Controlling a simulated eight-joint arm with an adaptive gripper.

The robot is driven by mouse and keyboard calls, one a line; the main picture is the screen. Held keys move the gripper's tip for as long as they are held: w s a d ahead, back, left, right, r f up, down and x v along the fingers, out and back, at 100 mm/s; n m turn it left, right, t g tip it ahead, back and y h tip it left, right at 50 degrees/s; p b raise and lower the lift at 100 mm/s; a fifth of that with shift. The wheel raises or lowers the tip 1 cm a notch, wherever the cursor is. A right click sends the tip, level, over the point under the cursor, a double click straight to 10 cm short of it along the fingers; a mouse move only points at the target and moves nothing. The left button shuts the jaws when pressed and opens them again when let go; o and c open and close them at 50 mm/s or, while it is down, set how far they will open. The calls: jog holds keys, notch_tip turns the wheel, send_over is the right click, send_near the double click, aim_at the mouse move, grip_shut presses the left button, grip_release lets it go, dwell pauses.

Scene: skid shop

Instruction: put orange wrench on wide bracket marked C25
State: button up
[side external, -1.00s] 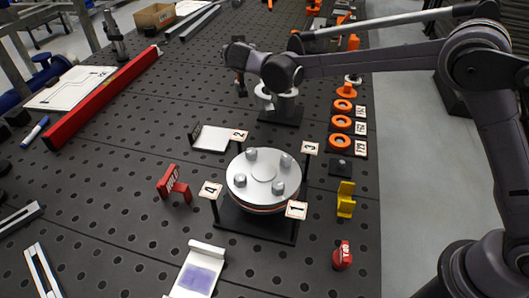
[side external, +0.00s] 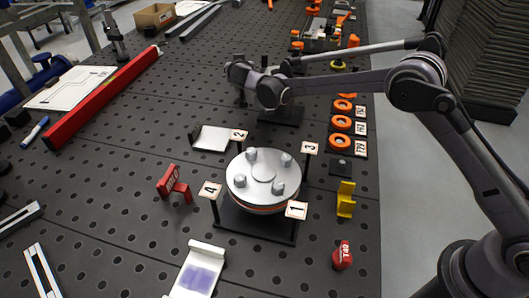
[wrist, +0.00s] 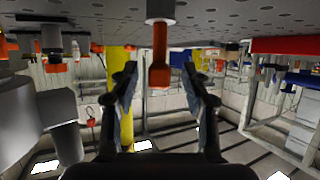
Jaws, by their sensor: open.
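In the wrist view, which shows the bench upside down, an orange tapered tool (wrist: 160,72), likely the orange wrench, stands on a grey cylinder (wrist: 160,10). My gripper (wrist: 159,66) is open, with one finger on each side of the tool and gaps to both. In the side external view my gripper (side external: 240,96) is low over the far middle of the bench, and my wrist hides the tool there. I cannot read C25 on any bracket. A white bracket (side external: 209,140) sits beyond the round plate, and another with a purple pad (side external: 197,276) is at the front.
A round metal plate (side external: 263,177) with several bolts stands mid-bench amid numbered tags. Orange rings (side external: 340,141) line the right edge, with a yellow bracket (side external: 345,200) and a red piece (side external: 342,257) nearer. A red bracket (side external: 173,185) is left of the plate.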

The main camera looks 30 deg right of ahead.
jog(key=shift+x, duration=1.65)
jog(key=shift+d, duration=0.1)
grip_shut()
